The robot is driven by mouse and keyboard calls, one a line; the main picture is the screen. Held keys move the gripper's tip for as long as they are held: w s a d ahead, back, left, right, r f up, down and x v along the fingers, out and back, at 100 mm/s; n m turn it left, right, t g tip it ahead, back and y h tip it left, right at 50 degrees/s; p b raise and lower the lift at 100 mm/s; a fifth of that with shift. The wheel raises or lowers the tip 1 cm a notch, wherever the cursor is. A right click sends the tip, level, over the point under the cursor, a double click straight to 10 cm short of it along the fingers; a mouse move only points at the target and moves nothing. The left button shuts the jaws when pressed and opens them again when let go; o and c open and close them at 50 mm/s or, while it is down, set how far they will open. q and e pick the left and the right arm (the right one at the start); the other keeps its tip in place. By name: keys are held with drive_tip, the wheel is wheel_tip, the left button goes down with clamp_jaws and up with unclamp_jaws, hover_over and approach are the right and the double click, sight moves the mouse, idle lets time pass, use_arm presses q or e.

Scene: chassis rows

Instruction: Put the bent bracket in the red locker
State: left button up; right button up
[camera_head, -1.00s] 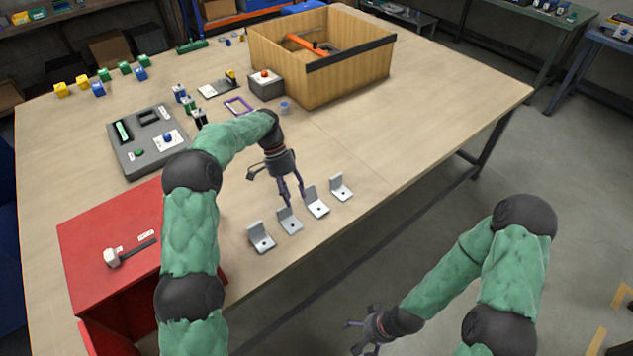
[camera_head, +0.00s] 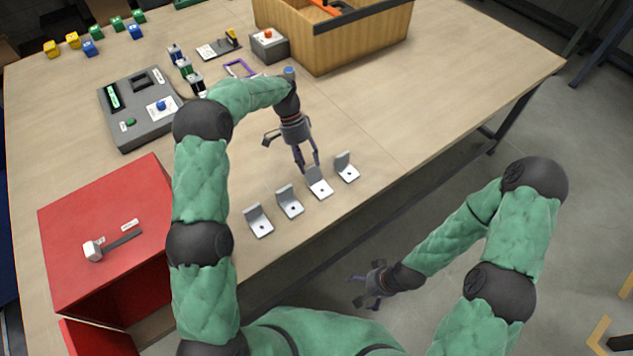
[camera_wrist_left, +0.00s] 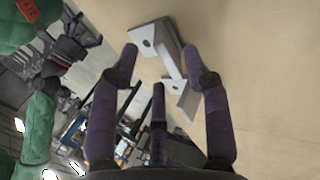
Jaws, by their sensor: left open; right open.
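Several grey L-shaped brackets stand in a slanting row near the table's front edge: a first (camera_head: 259,222), a second (camera_head: 289,203), a third (camera_head: 320,188) and one at the right end (camera_head: 347,171). I cannot tell which is the bent one. My left gripper (camera_head: 308,171) is open, pointing down at the third bracket's upright plate; contact is unclear. In the left wrist view, a near bracket (camera_wrist_left: 158,40) and another (camera_wrist_left: 176,86) show around the open fingers. The red locker (camera_head: 75,205) is at the left, its interior mostly hidden. My right gripper (camera_head: 368,289) is open, off the table.
A hammer (camera_head: 112,246) lies on the locker's top. A red door panel (camera_head: 90,338) shows below it. A grey control box (camera_head: 140,118), small blocks (camera_head: 88,47) and a wooden crate (camera_head: 345,45) stand farther back. Bare table (camera_head: 430,110) lies right of the brackets.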

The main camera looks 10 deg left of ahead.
sight(309, 168)
use_arm(q)
drive_tip(key=x, duration=0.1)
drive_tip(key=b+x, duration=0.2)
drive_tip(key=x, duration=0.1)
drive_tip(key=shift+w+d+f, duration=0.1)
drive_tip(key=shift+w+f, duration=0.05)
drive_tip(key=shift+w, duration=0.15)
drive_tip(key=shift+s+d+f, duration=0.2)
drive_tip(key=shift+f, duration=0.25)
clamp_jaws()
